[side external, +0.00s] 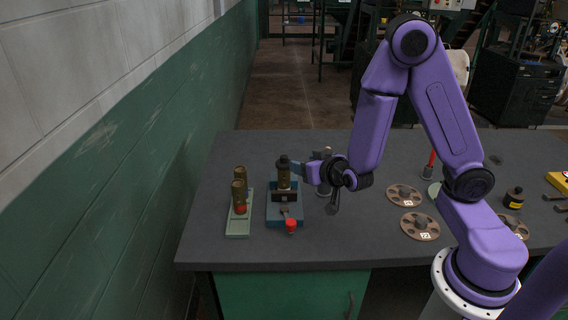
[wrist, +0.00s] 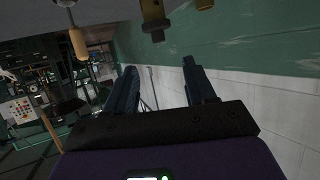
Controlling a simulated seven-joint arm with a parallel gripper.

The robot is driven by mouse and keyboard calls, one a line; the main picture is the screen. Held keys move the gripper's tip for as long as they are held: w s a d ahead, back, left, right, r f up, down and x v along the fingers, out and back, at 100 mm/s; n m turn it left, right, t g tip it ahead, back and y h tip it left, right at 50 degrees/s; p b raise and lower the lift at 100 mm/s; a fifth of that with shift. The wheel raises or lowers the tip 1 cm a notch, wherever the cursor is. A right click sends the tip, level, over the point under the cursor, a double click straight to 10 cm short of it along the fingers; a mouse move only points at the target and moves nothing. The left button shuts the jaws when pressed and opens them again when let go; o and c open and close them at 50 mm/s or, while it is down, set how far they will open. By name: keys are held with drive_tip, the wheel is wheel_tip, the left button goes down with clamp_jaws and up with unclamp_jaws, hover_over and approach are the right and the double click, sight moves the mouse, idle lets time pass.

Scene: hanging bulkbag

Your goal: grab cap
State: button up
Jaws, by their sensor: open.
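A dark cap (side external: 284,160) sits on top of an upright brass cylinder (side external: 284,179), which stands in a dark blue fixture (side external: 275,212) on the grey bench. My gripper (side external: 297,169) is just right of the cap in the side view, pointing left, with its blue fingertips close to it. Whether the fingers touch the cap cannot be told. In the wrist view my gripper (wrist: 160,66) has its two fingers wide apart, with nothing visible between them. A brass-coloured part (wrist: 154,20) shows beyond the fingers at the top edge of that view.
A pale green tray (side external: 239,226) with brass cylinders (side external: 239,189) stands left of the fixture. A red-knobbed lever (side external: 291,224) sticks out at the fixture's front. Brown discs (side external: 420,226) lie to the right. A wall (side external: 120,130) runs along the left. The front bench strip is clear.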

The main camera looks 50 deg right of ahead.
sight(286, 158)
drive_tip(key=shift+d+x, duration=0.2)
drive_tip(key=shift+x, duration=5.65)
drive_tip(key=shift+s, duration=0.1)
clamp_jaws()
